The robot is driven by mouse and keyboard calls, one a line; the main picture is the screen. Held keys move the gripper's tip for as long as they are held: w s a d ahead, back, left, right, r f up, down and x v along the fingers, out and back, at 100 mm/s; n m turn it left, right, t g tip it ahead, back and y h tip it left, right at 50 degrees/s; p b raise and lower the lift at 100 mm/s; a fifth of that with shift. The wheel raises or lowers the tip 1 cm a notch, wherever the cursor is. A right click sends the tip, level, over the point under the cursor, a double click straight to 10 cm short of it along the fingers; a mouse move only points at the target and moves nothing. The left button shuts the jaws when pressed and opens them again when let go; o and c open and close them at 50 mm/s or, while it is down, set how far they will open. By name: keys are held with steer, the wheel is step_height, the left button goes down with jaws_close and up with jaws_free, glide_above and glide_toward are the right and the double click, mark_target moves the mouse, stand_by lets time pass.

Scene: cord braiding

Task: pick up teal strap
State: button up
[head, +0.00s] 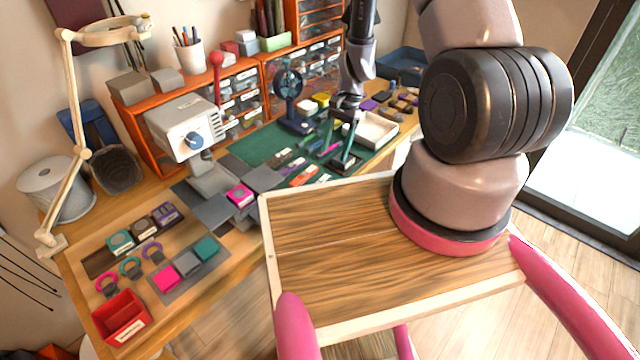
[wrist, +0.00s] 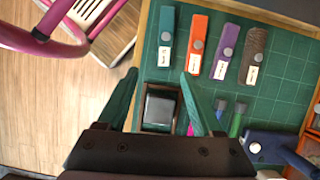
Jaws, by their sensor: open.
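The teal strap (wrist: 166,35) lies flat on the green cutting mat in the wrist view, at the left end of a row of straps, with a round grey snap and a white label. In the head view I cannot clearly pick it out against the mat. My gripper (wrist: 158,73) is open, with its two green fingers spread apart. In the picture the strap lies just beyond the fingertips, between their lines, and nothing is held. My gripper (head: 338,160) also shows in the head view, over the mat's near right part.
Orange (wrist: 197,47), purple (wrist: 226,54) and brown (wrist: 255,55) straps lie right of the teal one. A dark box (wrist: 161,106) shows between my fingers. A white tray (head: 372,131) and a blue fan (head: 289,100) stand nearby. The table edge is close on the left.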

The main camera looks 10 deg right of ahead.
mark_target(325, 177)
steer(key=x, duration=0.5)
steer(key=w+x, duration=0.1)
steer(key=x, duration=0.2)
steer(key=shift+s+f, duration=0.1)
steer(key=shift+f, duration=0.1)
steer(key=shift+a, duration=0.1)
jaws_close()
